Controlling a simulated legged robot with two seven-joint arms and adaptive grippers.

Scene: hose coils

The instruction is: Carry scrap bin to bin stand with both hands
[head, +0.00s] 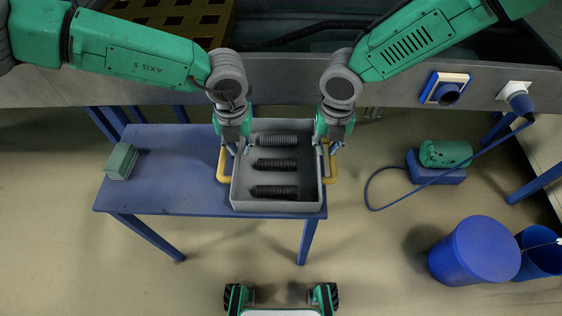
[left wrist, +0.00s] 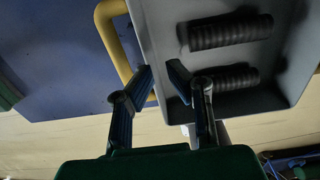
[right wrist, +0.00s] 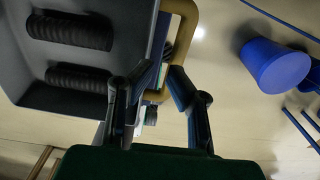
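The scrap bin (head: 234,190) is a grey open tray with yellow side handles and three dark ribbed hose coils inside. It is at the right end of a blue table (head: 165,180); I cannot tell if it rests there or hangs just above. My left gripper (head: 237,149) is at the left handle (head: 223,164); in the left wrist view its fingers stand apart near the bin's wall (left wrist: 153,40). My right gripper (head: 328,149) is at the right handle (head: 333,163); in the right wrist view its fingers are apart with the handle (right wrist: 184,40) near them. No separate bin stand is identifiable.
A stack of green plates (head: 121,161) stands on the table's left part. A blue drum (head: 474,251), a blue bucket (head: 540,252) and a green machine (head: 445,154) with a blue hose are on the floor at right. A grey bench edge (head: 285,75) runs behind.

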